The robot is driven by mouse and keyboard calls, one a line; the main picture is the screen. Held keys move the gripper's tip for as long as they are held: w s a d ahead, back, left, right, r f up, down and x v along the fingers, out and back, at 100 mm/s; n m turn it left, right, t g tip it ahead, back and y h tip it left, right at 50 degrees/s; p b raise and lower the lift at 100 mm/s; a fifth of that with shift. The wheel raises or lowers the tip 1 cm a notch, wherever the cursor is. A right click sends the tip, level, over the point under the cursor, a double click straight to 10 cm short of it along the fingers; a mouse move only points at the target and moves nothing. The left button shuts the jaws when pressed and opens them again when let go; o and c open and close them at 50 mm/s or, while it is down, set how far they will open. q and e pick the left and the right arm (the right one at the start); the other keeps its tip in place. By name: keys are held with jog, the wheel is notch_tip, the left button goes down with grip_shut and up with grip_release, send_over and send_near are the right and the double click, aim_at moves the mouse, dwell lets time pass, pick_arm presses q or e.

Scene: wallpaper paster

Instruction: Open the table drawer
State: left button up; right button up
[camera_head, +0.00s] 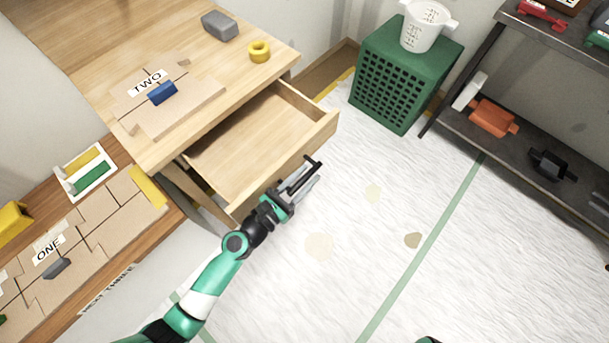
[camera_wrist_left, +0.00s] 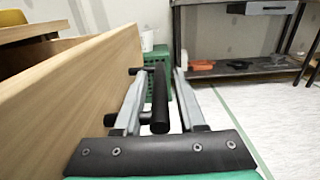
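The wooden table (camera_head: 266,40) stands at the upper left in the head view. Its light wood drawer (camera_head: 245,142) is pulled well out and looks empty inside. The drawer front also fills the left of the left wrist view (camera_wrist_left: 70,90). A black bar handle (camera_wrist_left: 160,100) is mounted on that front. My left gripper (camera_head: 305,175) is at the drawer front. Its two grey fingers straddle the handle, one between bar and front, the other outside with a visible gap. It looks open around the handle. My right gripper is not seen.
A blue-handled board (camera_head: 190,112), yellow ring (camera_head: 259,51) and grey block (camera_head: 220,26) lie on the tabletop. A dark shelf (camera_head: 530,140) is at right. The floor between is clear.

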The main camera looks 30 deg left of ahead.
aim_at(289, 195)
pick_arm(q)
jog(key=shift+o, duration=0.4)
jog(key=shift+s, duration=0.15)
jog(key=s, duration=0.3)
jog(key=s+a, duration=0.1)
jog(key=s, duration=0.3)
jog(key=s+a, duration=0.1)
jog(key=s, duration=0.3)
jog(key=shift+s+b, duration=0.1)
jog(key=shift+b, duration=0.3)
